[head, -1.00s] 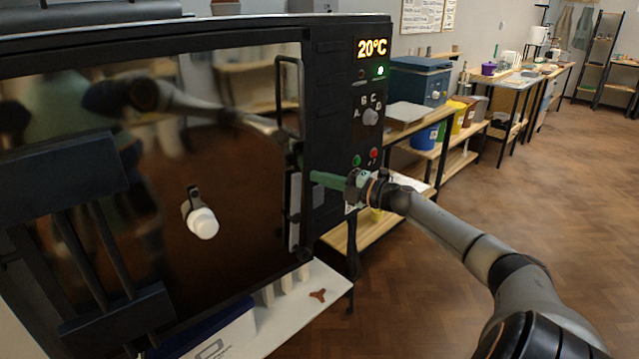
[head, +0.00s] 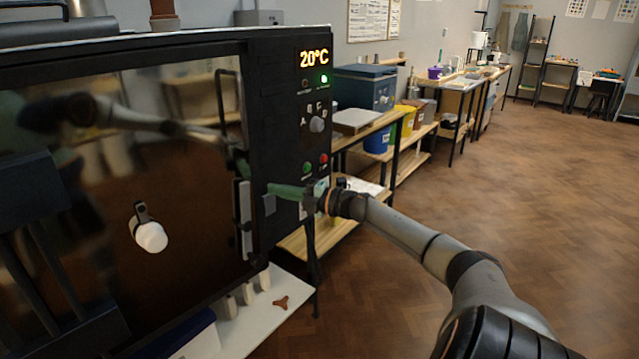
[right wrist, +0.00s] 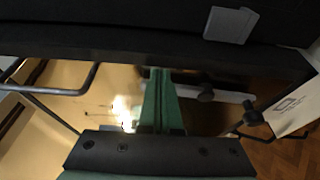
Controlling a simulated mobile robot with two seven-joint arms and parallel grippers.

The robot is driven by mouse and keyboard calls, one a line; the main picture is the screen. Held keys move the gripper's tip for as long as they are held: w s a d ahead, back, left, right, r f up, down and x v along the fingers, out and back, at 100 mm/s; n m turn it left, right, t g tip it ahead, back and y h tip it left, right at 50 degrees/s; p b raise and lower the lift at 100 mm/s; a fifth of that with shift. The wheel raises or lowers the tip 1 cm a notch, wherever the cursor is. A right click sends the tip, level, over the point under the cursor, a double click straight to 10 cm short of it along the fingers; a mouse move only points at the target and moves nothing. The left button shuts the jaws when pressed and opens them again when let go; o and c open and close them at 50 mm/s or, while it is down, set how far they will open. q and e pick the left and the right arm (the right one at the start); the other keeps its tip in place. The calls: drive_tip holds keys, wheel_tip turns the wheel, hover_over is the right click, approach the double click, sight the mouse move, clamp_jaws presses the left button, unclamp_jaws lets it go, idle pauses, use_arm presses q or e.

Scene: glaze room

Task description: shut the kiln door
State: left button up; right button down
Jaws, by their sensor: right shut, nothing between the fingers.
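The kiln door (head: 185,200) is a dark, reflective panel with a black frame, at left in the head view. It looks flush or nearly flush with the kiln front; I cannot tell whether a gap is left. Its black bar handle (head: 222,115) is near its right edge, with a pale grey latch strip (head: 243,218) below. My right gripper (head: 270,189) has green fingers, shut and empty, pointing at the frame beside the latch strip; contact is unclear. In the right wrist view the shut fingers (right wrist: 160,105) point toward the door's glossy face.
The control panel (head: 316,110) reads 20°C beside the door. A white plug (head: 151,237) sticks out of the door. A white shelf (head: 255,325) with a brown tripod piece (head: 282,303) lies below. Wooden shelving (head: 370,130) stands behind; the floor at right is clear.

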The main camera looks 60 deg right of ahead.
drive_tip(key=s+d+b, duration=0.2)
drive_tip(key=d, duration=0.2)
drive_tip(key=m+h+p, duration=0.4)
drive_tip(key=h+p, duration=0.3)
approach(253, 158)
drive_tip(key=shift+w+d+r+b, duration=0.15)
drive_tip(key=shift+w+b, duration=0.25)
drive_tip(key=shift+w, duration=0.45)
drive_tip(key=shift+w+d+f+b, duration=0.1)
drive_tip(key=shift+w+d+b, duration=0.25)
drive_tip(key=shift+w, duration=0.5)
drive_tip(key=shift+w+d+r+b, duration=0.1)
drive_tip(key=shift+w+b, duration=0.4)
drive_tip(key=shift+w, duration=0.35)
use_arm(q)
drive_tip(key=shift+s+a+r+p, duration=0.15)
drive_tip(key=shift+s+a+r, duration=0.1)
drive_tip(key=shift+r, duration=0.4)
drive_tip(key=shift+s+a+r+p, duration=0.15)
drive_tip(key=shift+s+r, duration=0.1)
drive_tip(key=shift+r, duration=0.35)
use_arm(e)
drive_tip(key=shift+w, duration=0.8)
